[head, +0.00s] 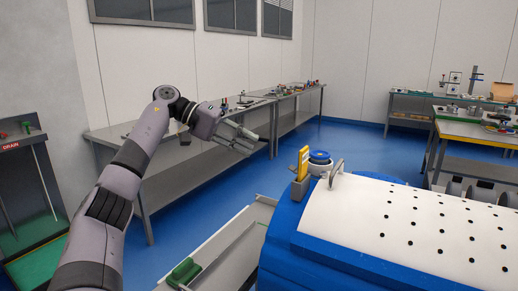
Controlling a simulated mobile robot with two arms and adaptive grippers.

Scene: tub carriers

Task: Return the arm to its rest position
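My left arm (119,185) comes in from the lower left and reaches up, bending at a dark joint. Its gripper (252,144) is raised in the air in front of the long side bench. Its two fingers look spread, with nothing seen between them. My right arm and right gripper are not in view.
A blue machine (283,226) with a white perforated cover (375,212) fills the lower right. Grey benches (165,186) line the wall. A drain rack (25,190) stands at left. Blue floor lies between.

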